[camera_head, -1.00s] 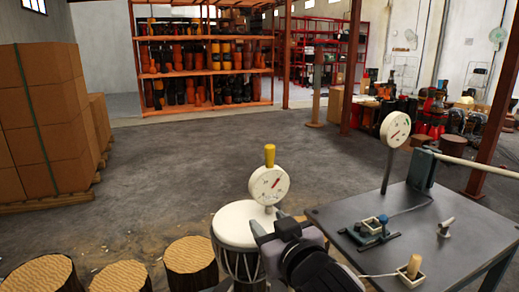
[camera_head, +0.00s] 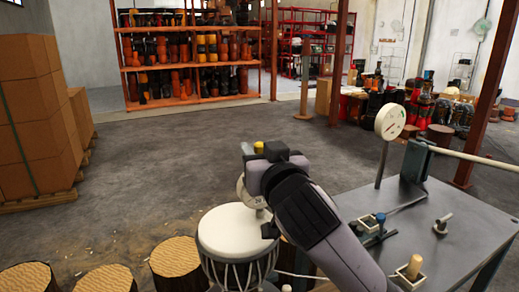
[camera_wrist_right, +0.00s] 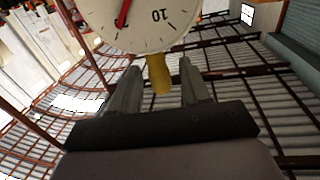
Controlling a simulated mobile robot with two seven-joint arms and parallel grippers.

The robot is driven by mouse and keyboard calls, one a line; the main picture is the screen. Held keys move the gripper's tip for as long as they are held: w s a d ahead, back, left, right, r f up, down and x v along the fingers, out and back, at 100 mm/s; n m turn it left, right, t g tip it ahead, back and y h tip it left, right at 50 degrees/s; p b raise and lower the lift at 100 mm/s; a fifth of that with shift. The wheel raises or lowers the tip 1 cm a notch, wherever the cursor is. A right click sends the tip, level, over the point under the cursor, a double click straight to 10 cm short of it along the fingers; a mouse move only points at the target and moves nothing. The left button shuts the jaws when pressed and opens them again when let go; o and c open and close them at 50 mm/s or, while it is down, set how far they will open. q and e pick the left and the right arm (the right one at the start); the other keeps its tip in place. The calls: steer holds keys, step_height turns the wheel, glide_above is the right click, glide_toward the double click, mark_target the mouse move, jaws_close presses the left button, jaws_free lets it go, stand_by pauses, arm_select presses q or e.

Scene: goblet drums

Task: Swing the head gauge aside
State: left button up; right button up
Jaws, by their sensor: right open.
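The head gauge is a round white dial with a yellow knob (camera_head: 259,147) on top, standing over the pale head of a goblet drum (camera_head: 232,232). My left gripper is not in view.
A grey metal table (camera_head: 450,230) at the right bears a second dial gauge on a post (camera_head: 390,122), a small blue-topped fixture (camera_head: 380,220) and a wooden peg (camera_head: 414,266). Several stumps (camera_head: 105,279) stand at the lower left. The floor beyond the drum is clear.

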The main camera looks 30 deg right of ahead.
steer(key=shift+w, duration=0.45)
steer(key=shift+c, duration=0.3)
jaws_close()
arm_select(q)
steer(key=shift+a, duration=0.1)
arm_select(e)
steer(key=shift+d, duration=0.1)
